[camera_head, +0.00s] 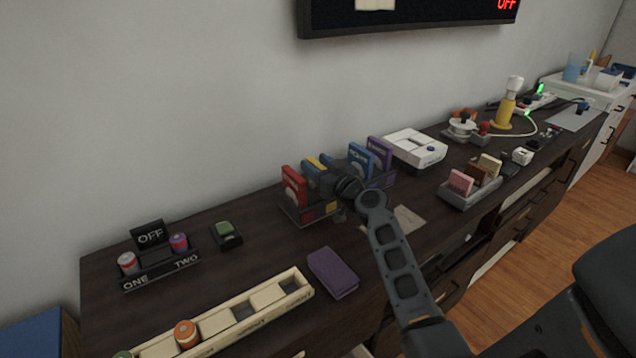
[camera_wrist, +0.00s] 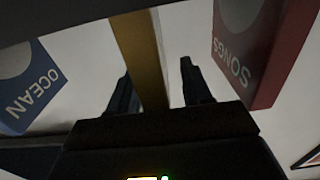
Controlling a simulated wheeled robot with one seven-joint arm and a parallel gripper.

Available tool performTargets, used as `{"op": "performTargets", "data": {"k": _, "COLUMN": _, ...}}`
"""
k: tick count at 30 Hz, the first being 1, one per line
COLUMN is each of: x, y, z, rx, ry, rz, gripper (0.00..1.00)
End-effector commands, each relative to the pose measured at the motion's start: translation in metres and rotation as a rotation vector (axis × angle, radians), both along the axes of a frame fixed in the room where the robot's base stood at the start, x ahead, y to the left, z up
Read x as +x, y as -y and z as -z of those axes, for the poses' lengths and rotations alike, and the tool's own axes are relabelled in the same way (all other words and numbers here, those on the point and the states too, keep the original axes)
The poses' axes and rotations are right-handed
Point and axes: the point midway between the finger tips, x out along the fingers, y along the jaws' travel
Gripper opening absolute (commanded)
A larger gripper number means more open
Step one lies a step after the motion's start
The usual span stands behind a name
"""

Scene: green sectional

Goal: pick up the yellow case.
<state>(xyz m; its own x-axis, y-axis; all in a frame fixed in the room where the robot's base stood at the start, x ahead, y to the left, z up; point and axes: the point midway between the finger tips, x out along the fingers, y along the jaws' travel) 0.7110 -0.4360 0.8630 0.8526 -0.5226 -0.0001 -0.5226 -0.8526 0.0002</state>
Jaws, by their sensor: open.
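The yellow case (camera_head: 315,162) stands in a dark rack (camera_head: 297,217) on the dresser, between a red case (camera_head: 293,186) and a blue case (camera_head: 361,160). My gripper (camera_head: 322,178) is over the rack in the head view and hides most of the yellow case. In the wrist view, the yellow case (camera_wrist: 152,65) shows as a narrow upright edge between my two open fingers, with visible gaps on both sides. The blue case marked OCEAN (camera_wrist: 32,88) is on the left there, and the red case marked SONGS (camera_wrist: 262,48) is on the right.
A purple case (camera_head: 379,152) stands at the rack's right end. Another purple block (camera_head: 333,272) lies flat in front. A white box (camera_head: 415,147) is behind to the right, and a grey holder with small blocks (camera_head: 452,196) stands right of my arm.

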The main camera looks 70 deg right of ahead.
Motion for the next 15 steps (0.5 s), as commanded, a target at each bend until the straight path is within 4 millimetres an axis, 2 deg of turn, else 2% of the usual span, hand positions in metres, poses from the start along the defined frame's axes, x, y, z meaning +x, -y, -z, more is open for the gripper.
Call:
{"op": "performTargets", "data": {"k": 2, "x": -0.0002, "y": -0.0001, "z": 0.0001, "rx": 0.000, "ry": 0.000, "rz": 0.000, "gripper": 0.48}}
{"op": "performTargets", "data": {"k": 15, "x": -0.0003, "y": -0.0002, "z": 0.0000, "rx": 0.000, "ry": 0.000, "rz": 0.000, "gripper": 0.06}}
